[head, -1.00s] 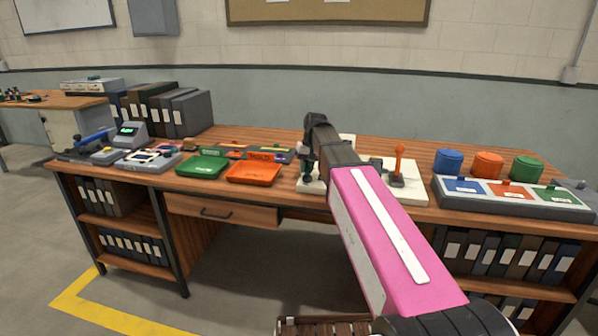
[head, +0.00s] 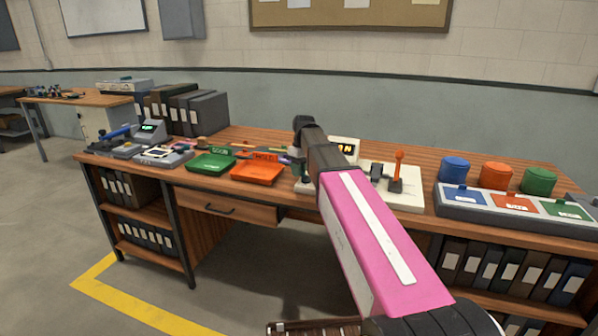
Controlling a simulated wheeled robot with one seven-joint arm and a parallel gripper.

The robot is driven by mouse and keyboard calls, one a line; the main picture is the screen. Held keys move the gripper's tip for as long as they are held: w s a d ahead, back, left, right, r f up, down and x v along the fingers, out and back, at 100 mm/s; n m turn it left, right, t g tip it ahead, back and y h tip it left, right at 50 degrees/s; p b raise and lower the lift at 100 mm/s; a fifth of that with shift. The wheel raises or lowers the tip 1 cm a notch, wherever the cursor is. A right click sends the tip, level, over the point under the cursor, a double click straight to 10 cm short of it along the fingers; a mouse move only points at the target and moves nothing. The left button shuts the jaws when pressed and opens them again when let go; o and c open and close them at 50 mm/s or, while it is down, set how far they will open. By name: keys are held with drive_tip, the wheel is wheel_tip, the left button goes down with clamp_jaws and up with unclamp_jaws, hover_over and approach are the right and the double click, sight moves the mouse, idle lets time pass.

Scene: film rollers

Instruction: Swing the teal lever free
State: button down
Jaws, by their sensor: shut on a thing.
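A pale lever board (head: 408,198) lies on the long wooden bench, partly behind my arm. An orange lever (head: 398,170) stands upright on it, on a dark base. A small display (head: 345,149) reading "ON" stands at the back of the board. My arm reaches over the board's left part. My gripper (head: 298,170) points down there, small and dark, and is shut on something. The teal lever cannot be made out. The grip seems to be on it, but the arm and gripper hide the spot.
A green tray (head: 212,164) and an orange tray (head: 258,172) sit left of my gripper. At right, blue, orange and green round pots (head: 496,176) stand behind a grey three-part panel (head: 512,206). Dark binders (head: 188,113) stand at the back left.

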drive_tip(key=shift+w+a+r+n, duration=0.15)
drive_tip(key=shift+w+a+n, duration=0.2)
drive_tip(key=shift+w, duration=0.1)
drive_tip(key=c, duration=1)
unclamp_jaws()
drive_tip(key=shift+a, duration=0.1)
drive_tip(key=shift+s, duration=0.15)
wheel_tip(320, 180, up, 10)
drive_tip(key=w+d, duration=0.1)
drive_tip(key=shift+w+d+r, duration=0.2)
drive_tip(key=shift+d+r, duration=0.05)
